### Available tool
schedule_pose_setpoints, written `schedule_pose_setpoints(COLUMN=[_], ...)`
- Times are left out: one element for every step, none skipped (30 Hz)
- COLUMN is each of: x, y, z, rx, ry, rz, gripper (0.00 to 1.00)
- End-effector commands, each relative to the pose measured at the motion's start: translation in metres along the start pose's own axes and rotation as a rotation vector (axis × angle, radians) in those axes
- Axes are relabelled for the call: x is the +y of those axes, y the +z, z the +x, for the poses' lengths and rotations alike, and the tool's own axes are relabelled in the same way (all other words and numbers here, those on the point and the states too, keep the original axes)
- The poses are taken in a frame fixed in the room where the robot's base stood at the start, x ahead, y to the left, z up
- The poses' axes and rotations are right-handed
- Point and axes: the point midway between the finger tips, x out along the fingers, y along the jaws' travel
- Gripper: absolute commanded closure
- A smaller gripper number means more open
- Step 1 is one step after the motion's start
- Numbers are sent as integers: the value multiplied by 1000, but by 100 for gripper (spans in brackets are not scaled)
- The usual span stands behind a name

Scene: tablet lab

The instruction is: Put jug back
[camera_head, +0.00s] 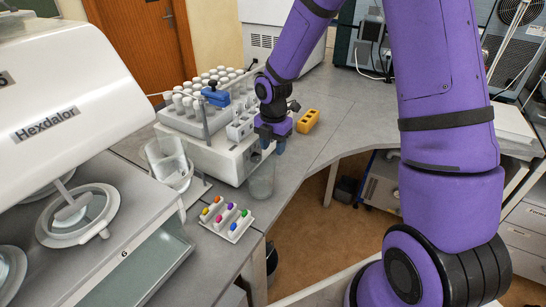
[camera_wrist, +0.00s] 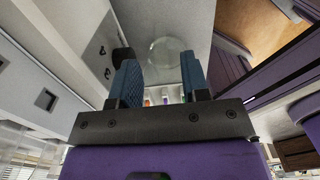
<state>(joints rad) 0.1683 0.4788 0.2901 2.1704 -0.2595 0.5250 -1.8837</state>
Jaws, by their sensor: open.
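A clear glass vessel, which looks like the jug (camera_head: 262,182), stands upright on the grey bench near its front edge. My gripper (camera_head: 271,146) is just above and slightly right of its rim, with fingers open and nothing between them. In the wrist view a faint round glass outline (camera_wrist: 165,48) shows beyond the open fingers of my gripper (camera_wrist: 160,75). A second clear glass vessel (camera_head: 166,158) stands further left, beside the white machine. I cannot tell for sure which of the two the task calls the jug, and no handle is clear.
A small white tray with coloured pieces (camera_head: 226,220) lies in front of the glass. Behind is a white device (camera_head: 227,160) with a rack of white-capped tubes (camera_head: 215,90). An orange block (camera_head: 308,121) sits to the right. The white Hexdalor machine (camera_head: 60,90) fills the left.

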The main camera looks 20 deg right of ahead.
Motion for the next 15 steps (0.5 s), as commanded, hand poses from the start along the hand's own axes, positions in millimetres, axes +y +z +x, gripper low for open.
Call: schedule_pose_setpoints(x=[0, 0, 0, 0, 0, 0, 0, 0, 0, 0, 0, 0, 0, 0, 0], y=[1, 1, 1, 1, 0, 0, 0, 1, 1, 1, 1, 0, 0, 0, 0], z=[-11, -17, -24, -29, -34, -40, -44, -48, -52, -54, -56, -59, -60, -61, -62], rx=[-3, -3, -2, -2, -2, -2, -2, -2, -2, -2, -1, -1, 0, 0, 0], ry=[3, 4, 3, 2, 3, 2, 2, 2, 1, 1, 1, 1, 1, 0, 0], rz=[1, 0, 1, 1, 1, 1, 1, 1, 0, 0, 0, -1, -1, -1, -1], gripper=[58, 58, 58, 58, 58, 58, 58, 58, 58, 58, 58, 58, 58, 58, 58])
